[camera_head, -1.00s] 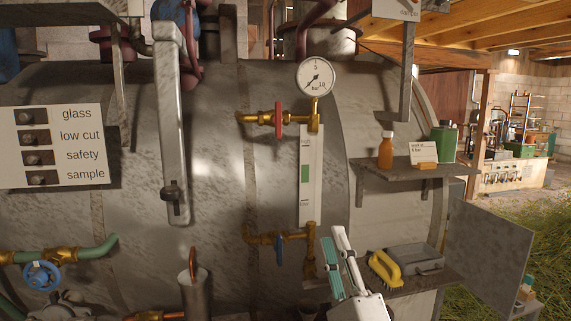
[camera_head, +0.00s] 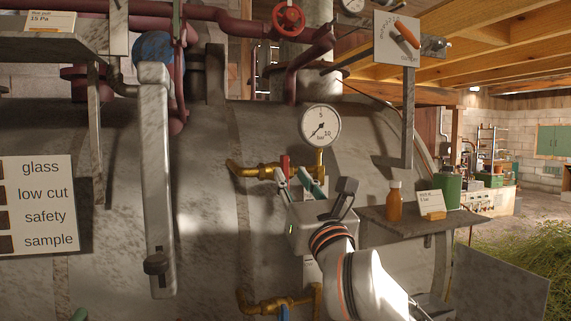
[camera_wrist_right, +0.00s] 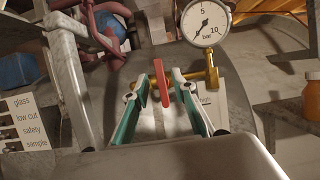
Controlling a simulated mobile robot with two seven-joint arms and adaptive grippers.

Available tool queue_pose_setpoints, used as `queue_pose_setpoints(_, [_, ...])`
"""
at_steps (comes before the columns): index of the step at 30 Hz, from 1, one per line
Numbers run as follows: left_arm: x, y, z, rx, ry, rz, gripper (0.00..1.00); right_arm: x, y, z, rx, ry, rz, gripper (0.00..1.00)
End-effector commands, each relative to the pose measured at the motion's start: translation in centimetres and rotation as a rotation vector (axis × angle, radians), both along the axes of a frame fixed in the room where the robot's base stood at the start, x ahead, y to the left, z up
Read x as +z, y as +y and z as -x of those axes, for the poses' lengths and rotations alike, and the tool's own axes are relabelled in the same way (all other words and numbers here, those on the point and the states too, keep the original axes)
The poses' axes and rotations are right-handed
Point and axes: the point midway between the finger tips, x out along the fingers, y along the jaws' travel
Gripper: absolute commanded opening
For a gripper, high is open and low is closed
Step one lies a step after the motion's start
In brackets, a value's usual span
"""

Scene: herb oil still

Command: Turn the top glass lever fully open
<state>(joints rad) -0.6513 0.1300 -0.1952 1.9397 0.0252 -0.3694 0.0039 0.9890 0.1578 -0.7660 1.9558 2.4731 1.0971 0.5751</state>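The top glass lever is a red handle (camera_head: 284,164) on the upper brass valve (camera_head: 256,171), just below the pressure gauge (camera_head: 320,125). My right gripper (camera_head: 297,180) is at this lever and partly hides it and the sight glass below. In the right wrist view, the red lever (camera_wrist_right: 160,84) stands roughly upright between the two green-padded fingers of my right gripper (camera_wrist_right: 161,92). The fingers are apart, with gaps visible on both sides of the lever. My left gripper is not in view.
A lower brass valve (camera_head: 268,305) sits beneath. A long grey bar (camera_head: 158,190) hangs left of the valve. A label board (camera_head: 40,205) is at far left.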

Motion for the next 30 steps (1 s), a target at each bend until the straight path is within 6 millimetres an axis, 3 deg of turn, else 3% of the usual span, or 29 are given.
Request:
queue_pose_setpoints(10, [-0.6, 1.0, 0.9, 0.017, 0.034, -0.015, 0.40, 1.9, 1.4, -4.3, -0.002, -0.001, 0.002, 0.26])
queue_pose_setpoints(22, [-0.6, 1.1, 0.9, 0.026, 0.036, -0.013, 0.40, 2.2, 1.6, -5.0, -0.001, -0.002, 0.001, 0.26])
queue_pose_setpoints(25, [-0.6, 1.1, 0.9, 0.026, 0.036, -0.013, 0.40, 2.2, 1.6, -4.9, -0.002, -0.002, 0.001, 0.03])
queue_pose_setpoints(30, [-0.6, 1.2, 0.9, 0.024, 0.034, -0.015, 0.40, 2.2, 1.6, -5.0, -0.002, -0.002, 0.001, 0.00])
